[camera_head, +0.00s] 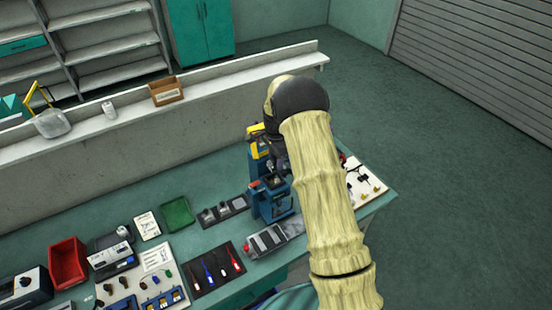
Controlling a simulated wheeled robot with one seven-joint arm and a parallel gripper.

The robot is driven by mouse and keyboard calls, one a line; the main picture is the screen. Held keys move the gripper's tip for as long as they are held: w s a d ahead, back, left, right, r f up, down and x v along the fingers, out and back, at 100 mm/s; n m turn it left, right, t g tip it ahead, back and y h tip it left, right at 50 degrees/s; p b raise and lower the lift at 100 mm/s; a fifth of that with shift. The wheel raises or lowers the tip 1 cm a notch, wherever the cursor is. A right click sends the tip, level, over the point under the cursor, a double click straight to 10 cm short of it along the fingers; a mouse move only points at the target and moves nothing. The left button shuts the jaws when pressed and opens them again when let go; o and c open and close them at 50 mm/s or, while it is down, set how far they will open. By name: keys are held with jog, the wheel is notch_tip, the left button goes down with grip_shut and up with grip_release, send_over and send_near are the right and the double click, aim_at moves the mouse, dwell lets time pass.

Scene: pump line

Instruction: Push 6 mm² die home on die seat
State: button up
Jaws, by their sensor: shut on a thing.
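A blue bench press (272,205) with a yellow upper part (257,140) stands on the teal bench, just left of my arm. My gripper (275,168) points down at the press, dark and partly covered by my own forearm and wrist. It is shut on a small piece, taken as the 6 mm² die, which is too small and shaded to make out. The die seat is in the press area and I cannot see it clearly. I cannot tell whether the die touches the seat or how far in it sits.
A dark mat with screwdrivers (213,270), a green tray (178,214) and a red bin (68,263) are farther left. A white board (362,184) lies right of my arm.

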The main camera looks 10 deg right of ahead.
jog(key=shift+f, duration=0.1)
jog(key=b, duration=0.3)
send_over(275, 179)
jog(key=shift+s+d+f, duration=0.1)
jog(key=shift+f, duration=1.2)
jog(key=shift+s+d+f, duration=0.1)
jog(key=shift+f, duration=1.2)
jog(key=shift+a+f+b, duration=0.1)
jog(key=shift+f+b, duration=0.65)
jog(key=shift+f, duration=0.15)
dwell(0.9)
jog(key=o, duration=1.4)
jog(key=shift+s, duration=0.1)
jog(key=shift+a, duration=0.1)
jog(key=shift+r, duration=0.1)
